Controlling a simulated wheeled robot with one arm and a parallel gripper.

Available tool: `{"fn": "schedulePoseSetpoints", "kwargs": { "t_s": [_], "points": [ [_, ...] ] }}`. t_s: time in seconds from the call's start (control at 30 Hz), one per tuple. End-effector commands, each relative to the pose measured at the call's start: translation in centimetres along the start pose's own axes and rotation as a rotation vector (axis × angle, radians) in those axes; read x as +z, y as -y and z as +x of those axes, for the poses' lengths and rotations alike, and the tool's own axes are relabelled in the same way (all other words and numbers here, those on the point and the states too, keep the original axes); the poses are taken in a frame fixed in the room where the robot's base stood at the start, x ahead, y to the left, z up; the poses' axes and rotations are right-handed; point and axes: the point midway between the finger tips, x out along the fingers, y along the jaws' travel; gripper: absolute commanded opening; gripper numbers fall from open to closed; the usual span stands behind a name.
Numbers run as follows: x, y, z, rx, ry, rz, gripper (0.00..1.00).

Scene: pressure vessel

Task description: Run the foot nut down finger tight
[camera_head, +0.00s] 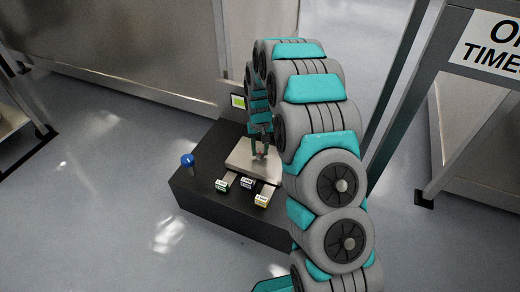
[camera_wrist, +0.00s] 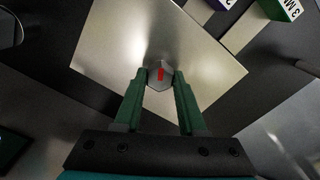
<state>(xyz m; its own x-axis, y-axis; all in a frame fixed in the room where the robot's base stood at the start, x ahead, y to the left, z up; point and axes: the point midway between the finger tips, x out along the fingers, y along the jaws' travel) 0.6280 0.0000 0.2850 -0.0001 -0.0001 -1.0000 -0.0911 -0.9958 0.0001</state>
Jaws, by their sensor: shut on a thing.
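The foot nut (camera_wrist: 160,75) is a grey hexagonal piece with a red mark on its top, seen in the wrist view over the pale metal plate (camera_wrist: 97,52). My gripper (camera_wrist: 160,83) has its two green fingers shut on the nut, one on each side. In the head view my gripper (camera_head: 260,154) reaches down to the metal plate (camera_head: 240,157) on the black base. What lies under the nut, and any thread there, is hidden.
The black base (camera_head: 205,200) stands on the grey floor. Green- and yellow-marked labelled blocks (camera_head: 222,185) sit along its front. A blue knob (camera_head: 187,160) stands at its left and a small screen (camera_head: 238,101) behind. A metal frame with a sign (camera_head: 490,42) stands to the right.

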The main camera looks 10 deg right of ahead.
Motion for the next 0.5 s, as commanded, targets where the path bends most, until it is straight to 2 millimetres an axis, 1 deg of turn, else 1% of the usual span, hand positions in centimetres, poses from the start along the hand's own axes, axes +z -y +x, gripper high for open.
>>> {"fn": "schedulePoseSetpoints", "kwargs": {
  "t_s": [0.1, 0.13, 0.37, 0.5],
  "points": [
    [-0.04, 0.01, -0.02, 0.0, -0.001, 0.0, 0.0],
    [-0.03, 0.01, -0.02, 0.0, -0.001, 0.0, 0.43],
    [-0.02, 0.01, -0.02, 0.0, -0.001, -0.001, 0.69],
    [-0.01, 0.0, -0.01, 0.0, 0.0, -0.001, 0.7]
  ]
}}
